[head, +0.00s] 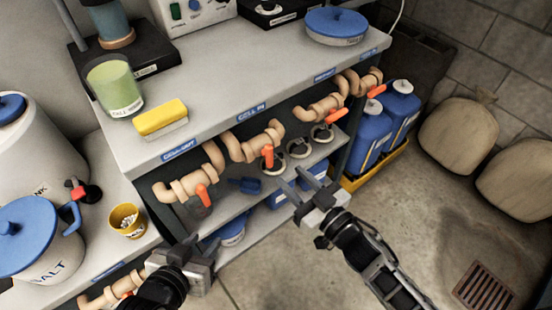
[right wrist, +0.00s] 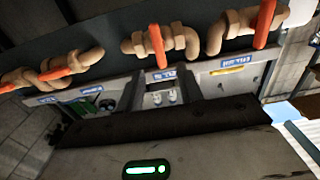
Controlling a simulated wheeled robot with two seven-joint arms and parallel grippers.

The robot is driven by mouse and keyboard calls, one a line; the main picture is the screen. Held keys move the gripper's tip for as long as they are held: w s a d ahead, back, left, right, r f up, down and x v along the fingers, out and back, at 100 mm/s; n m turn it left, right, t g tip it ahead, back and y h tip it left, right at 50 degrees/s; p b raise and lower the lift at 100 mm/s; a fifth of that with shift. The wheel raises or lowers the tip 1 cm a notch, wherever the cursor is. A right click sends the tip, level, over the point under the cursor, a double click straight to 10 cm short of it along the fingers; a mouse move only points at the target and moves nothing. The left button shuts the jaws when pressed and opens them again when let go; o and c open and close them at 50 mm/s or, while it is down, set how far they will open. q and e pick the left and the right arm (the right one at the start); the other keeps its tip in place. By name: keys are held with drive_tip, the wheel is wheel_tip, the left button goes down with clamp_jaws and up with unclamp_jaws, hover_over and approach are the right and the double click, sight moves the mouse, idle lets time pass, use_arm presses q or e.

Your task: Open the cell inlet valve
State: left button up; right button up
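The cell inlet valve (head: 250,147) is a tan pipe under the shelf edge, below the blue CELL IN label (head: 252,112). Its orange handle (head: 267,156) hangs down, crosswise to the pipe. In the right wrist view, which looks upside down, the middle orange handle (right wrist: 157,45) appears to be the same one. My right gripper (head: 301,182) is open and empty, to the right of and below that handle, apart from it. My left gripper (head: 208,262) is low at the front left, below the CELL OUT valve; its finger gap is unclear.
The CELL OUT valve's handle (head: 203,197) hangs to the left; two more orange-handled valves (head: 337,116) (head: 376,91) are on the right. A lower shelf (head: 222,205) holds small items. Blue jugs (head: 371,130) stand in a yellow tray. Open floor lies at the front right.

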sight(272, 157)
drive_tip(key=x, duration=0.7)
clamp_jaws()
